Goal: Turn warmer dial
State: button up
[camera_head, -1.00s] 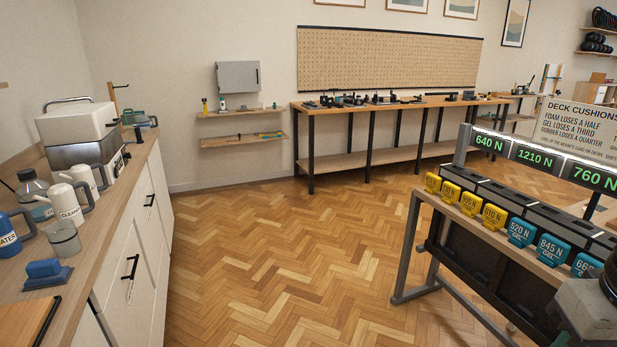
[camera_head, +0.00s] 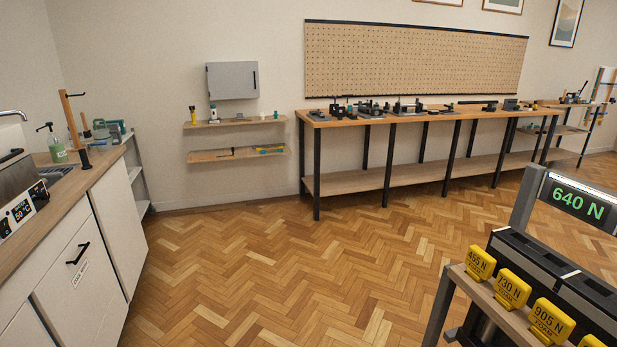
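A grey appliance (camera_head: 14,180) stands on the left counter, cut off by the left edge of the head view. Its front carries a small lit display (camera_head: 20,211) that appears to read 50 °C. A dark round dial (camera_head: 39,191) sits beside the display at the panel's right end. It is small, and its setting cannot be read. My gripper is not in view, and nothing is seen touching the dial.
The parquet floor (camera_head: 250,260) is clear in the middle. The white counter (camera_head: 65,265) runs along the left. A rack with yellow tags (camera_head: 512,288) stands at the lower right. A long workbench (camera_head: 425,117) and wall shelves (camera_head: 236,122) are at the back.

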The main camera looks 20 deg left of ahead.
aim_at(44, 195)
jog(key=u, duration=0.5)
jog(key=i, duration=0.9)
jog(key=u, duration=1.5)
jog(key=i, duration=0.6)
jog(key=u, duration=0.6)
